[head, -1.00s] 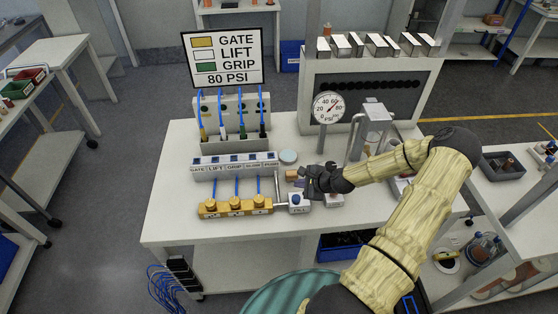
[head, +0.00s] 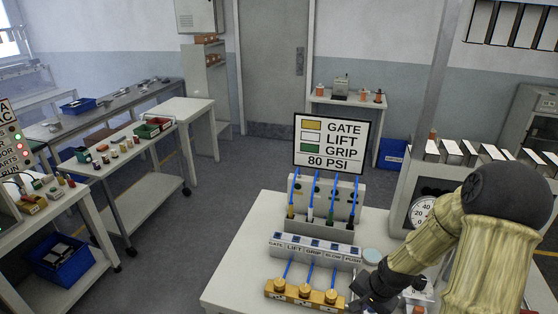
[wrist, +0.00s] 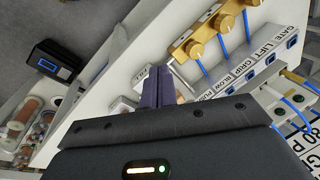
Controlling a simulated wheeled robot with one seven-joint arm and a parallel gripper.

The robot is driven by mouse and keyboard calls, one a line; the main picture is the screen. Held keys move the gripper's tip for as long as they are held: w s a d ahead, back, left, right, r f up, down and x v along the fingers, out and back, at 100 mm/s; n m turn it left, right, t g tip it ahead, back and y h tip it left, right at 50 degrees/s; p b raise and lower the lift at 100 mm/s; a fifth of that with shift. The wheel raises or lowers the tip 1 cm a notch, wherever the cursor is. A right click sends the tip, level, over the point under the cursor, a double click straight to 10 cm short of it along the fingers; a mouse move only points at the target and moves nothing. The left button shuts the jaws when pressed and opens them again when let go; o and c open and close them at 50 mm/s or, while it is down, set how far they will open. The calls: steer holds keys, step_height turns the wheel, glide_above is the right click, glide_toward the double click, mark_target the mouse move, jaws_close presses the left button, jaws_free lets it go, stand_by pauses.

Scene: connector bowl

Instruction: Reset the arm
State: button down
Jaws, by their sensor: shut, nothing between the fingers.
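My gripper (head: 370,297) is low over the white table (head: 235,275), at the right end of the yellow manifold (head: 305,293). In the wrist view its two dark fingers (wrist: 158,88) are together, with nothing between them. My arm reaches in from the right of the head view, bent at the elbow. Blue tubes rise from the manifold's brass fittings. The labelled strip (head: 315,250), with GATE, LIFT and GRIP on it, lies just behind the manifold.
A sign (head: 331,145) reading GATE, LIFT, GRIP, 80 PSI stands behind the tube holder (head: 322,205). A pressure gauge (head: 422,210) is partly hidden behind my arm. Side benches (head: 120,160) stand at the left, with open floor between them and the table.

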steer(key=s+a+r+n+h+b, duration=0.1)
steer(key=s+a+r+n+b, duration=0.2)
steer(key=s+a+r+n, duration=0.4)
steer(key=s+r+n, duration=0.1)
steer(key=s+r, duration=0.2)
steer(key=shift+n+h, duration=0.4)
steer(key=shift+r, duration=0.1)
stand_by(5.5)
